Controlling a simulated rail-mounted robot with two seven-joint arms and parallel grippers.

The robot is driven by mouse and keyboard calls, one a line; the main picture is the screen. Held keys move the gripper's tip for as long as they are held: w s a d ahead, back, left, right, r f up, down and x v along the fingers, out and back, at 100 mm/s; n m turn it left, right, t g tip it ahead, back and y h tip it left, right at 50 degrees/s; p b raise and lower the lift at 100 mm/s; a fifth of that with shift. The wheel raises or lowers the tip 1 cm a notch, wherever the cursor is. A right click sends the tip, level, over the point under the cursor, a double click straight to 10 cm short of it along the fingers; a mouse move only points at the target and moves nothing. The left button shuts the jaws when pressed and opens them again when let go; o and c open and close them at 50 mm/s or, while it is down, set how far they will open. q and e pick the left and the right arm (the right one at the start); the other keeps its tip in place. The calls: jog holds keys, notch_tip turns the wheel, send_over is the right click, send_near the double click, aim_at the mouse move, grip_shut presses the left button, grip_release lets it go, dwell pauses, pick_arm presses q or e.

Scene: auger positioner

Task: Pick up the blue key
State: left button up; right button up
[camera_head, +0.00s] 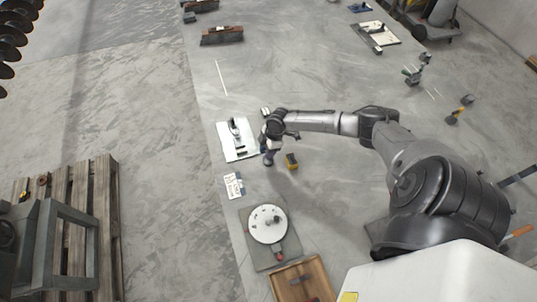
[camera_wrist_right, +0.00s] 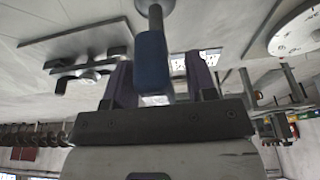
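My right gripper (camera_wrist_right: 159,65) has one finger on each side of this handle. A gap shows between the handle and the right-hand finger; the handle looks close to the left-hand finger, and I cannot tell whether they touch. My left gripper is in neither view.
A printed card (camera_head: 234,186), a white round disc (camera_head: 268,231) on a grey plate and a wooden tray (camera_head: 285,292) lie nearer. A wooden pallet (camera_head: 107,220) stands at left.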

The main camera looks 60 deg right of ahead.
grip_shut()
dwell(0.4)
